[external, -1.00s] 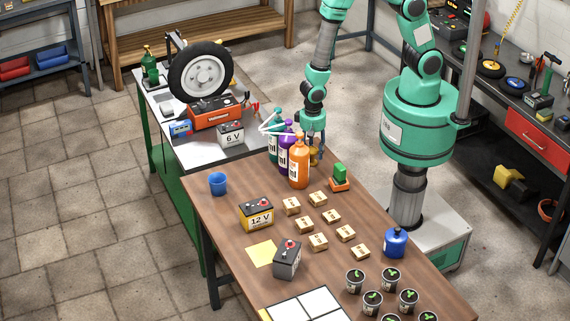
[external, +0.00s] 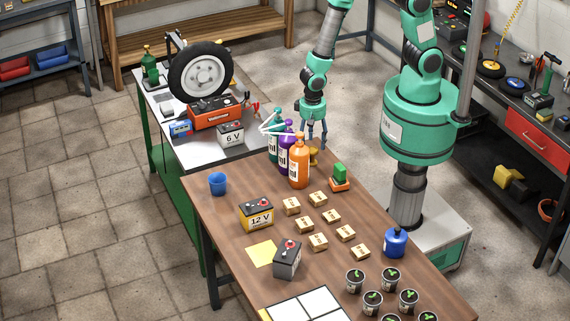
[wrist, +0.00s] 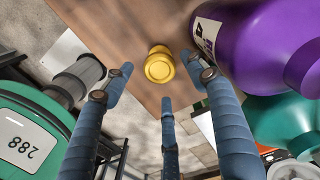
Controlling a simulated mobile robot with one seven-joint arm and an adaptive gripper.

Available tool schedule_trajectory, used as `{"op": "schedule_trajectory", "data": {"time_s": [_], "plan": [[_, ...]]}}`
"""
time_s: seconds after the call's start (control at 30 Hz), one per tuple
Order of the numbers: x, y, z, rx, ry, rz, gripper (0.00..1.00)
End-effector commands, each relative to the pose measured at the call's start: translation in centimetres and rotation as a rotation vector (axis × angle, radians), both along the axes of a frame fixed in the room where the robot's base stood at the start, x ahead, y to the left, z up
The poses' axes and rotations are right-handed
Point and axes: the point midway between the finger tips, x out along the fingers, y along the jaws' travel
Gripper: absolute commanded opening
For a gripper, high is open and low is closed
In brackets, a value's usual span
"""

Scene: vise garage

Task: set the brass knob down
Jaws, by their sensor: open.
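The brass knob (external: 314,157) stands on the wooden table near its far edge, just right of the orange bottle (external: 299,163), which partly hides it in the external view. In the wrist view the knob (wrist: 159,66) shows whole, with its round yellow end towards the camera. My gripper (external: 313,139) is above the knob, its blue fingers spread and pointing down. In the wrist view the fingers are open, with bare table visible around the knob, and they hold nothing.
A purple bottle (external: 287,150) and a teal bottle (external: 274,140) stand close to the gripper. A green-and-orange item (external: 340,179) sits to the right. Several small boxes and a 12 V battery (external: 257,213) are nearer the front.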

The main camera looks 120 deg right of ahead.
Motion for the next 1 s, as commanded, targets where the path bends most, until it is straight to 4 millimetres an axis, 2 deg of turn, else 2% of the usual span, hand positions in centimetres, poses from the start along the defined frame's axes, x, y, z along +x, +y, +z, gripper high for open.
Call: {"op": "schedule_trajectory", "data": {"time_s": [0.2, 0.5, 1.0], "plan": [[0.1, 0.0, 3.5, -0.001, -0.002, 0.000, 0.57], [0.1, 0.0, 6.6, 0.000, 0.000, 0.000, 0.57], [0.1, 0.0, 7.2, 0.000, 0.001, 0.000, 0.57]]}}
